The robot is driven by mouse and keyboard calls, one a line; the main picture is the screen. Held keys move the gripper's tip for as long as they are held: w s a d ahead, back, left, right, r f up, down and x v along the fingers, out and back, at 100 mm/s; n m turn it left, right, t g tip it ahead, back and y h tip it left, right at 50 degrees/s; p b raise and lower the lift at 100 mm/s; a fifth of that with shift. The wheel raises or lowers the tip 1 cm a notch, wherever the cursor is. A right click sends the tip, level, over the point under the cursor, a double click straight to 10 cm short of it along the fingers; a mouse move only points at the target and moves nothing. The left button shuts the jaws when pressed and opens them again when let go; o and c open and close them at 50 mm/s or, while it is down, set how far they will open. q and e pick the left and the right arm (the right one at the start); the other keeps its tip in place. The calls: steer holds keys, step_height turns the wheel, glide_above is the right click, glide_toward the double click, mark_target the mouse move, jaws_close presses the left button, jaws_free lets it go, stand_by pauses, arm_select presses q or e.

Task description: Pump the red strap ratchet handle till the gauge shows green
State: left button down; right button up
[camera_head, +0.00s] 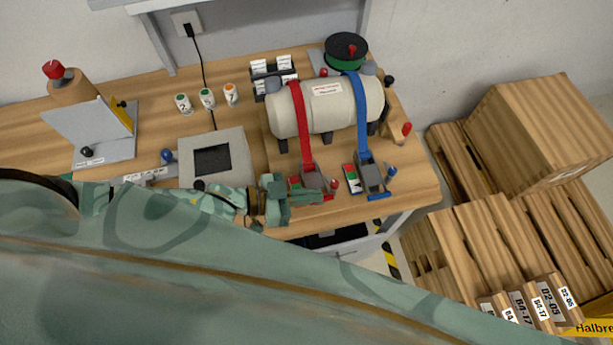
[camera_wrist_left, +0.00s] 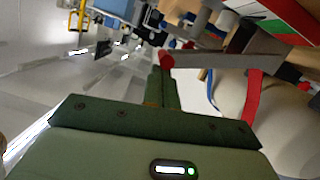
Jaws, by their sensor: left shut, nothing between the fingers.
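The red strap (camera_head: 299,110) runs over a cream tank (camera_head: 344,107) down to its grey ratchet (camera_head: 313,179) at the bench front. A small gauge plate (camera_head: 294,182) with red and green is left of the ratchet, partly hidden; its reading is too small to tell. The handle's red knob (camera_head: 333,184) is right of the ratchet. My left gripper (camera_head: 318,195) is shut and empty, just in front of the ratchet. In the left wrist view, its closed fingers (camera_wrist_left: 160,82) are at the red knob (camera_wrist_left: 166,59) on a grey lever (camera_wrist_left: 215,60); contact is unclear. My right gripper is not seen.
A blue strap (camera_head: 369,100) with its own ratchet (camera_head: 372,175) stands close on the right. A grey box with a dark screen (camera_head: 212,160) is left of the tank. Wooden crates (camera_head: 545,130) stand right of the bench.

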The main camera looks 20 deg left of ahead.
arm_select(q)
steer(key=f, duration=0.1)
steer(key=f+m, duration=0.1)
steer(key=s+d+f+m, duration=0.1)
steer(key=shift+s+t+b, duration=0.1)
steer(key=shift+t+b, duration=0.3)
steer(key=shift+s+f+b, duration=0.15)
steer(key=shift+f+b, duration=0.2)
steer(key=shift+f, duration=0.45)
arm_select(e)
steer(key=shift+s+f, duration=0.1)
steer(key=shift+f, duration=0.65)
